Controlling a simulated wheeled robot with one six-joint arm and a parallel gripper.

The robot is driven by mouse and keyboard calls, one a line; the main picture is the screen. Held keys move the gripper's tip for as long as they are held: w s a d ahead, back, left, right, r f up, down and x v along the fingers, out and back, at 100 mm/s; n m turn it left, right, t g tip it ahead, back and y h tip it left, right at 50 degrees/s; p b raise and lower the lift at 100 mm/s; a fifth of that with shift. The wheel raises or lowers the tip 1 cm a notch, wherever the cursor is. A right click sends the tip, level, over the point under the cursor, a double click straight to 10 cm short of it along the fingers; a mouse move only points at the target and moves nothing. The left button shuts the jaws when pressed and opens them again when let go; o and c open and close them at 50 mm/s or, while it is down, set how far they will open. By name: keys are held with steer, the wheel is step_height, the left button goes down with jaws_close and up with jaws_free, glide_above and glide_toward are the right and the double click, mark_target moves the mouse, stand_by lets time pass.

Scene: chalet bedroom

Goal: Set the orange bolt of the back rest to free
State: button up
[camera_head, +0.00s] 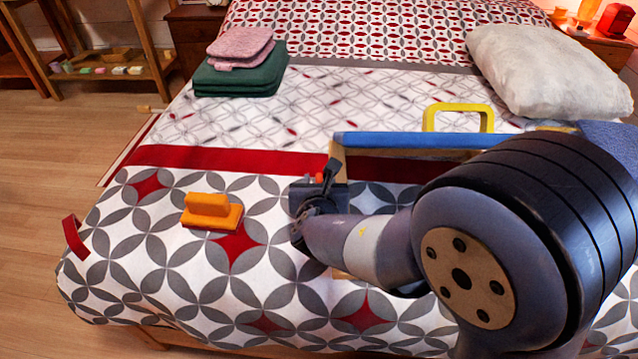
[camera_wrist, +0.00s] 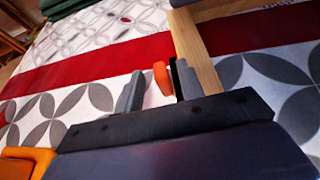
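The back rest lies on the bed, with a blue top bar (camera_head: 410,140) and a wooden side rail (camera_wrist: 196,48). The orange bolt (camera_wrist: 162,77) shows between my gripper's fingers in the wrist view, close to the right finger. In the head view a small orange-red part (camera_head: 319,178) shows beside the fingers. My gripper (camera_wrist: 157,84) is open, with a gap between the left finger and the bolt. It is at the left side of the back rest. My arm hides much of the back rest in the head view, and the bolt's lower part is hidden.
An orange block with a raised grip (camera_head: 212,212) lies on the bedspread to the left. A yellow handle (camera_head: 458,108) stands behind the blue bar. Folded green cloths (camera_head: 238,78), a pink cloth (camera_head: 240,45) and a white pillow (camera_head: 548,70) lie farther back.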

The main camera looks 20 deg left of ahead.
steer(key=shift+w+a+f, duration=0.1)
steer(key=shift+w, duration=0.25)
steer(key=shift+c, duration=0.3)
jaws_close()
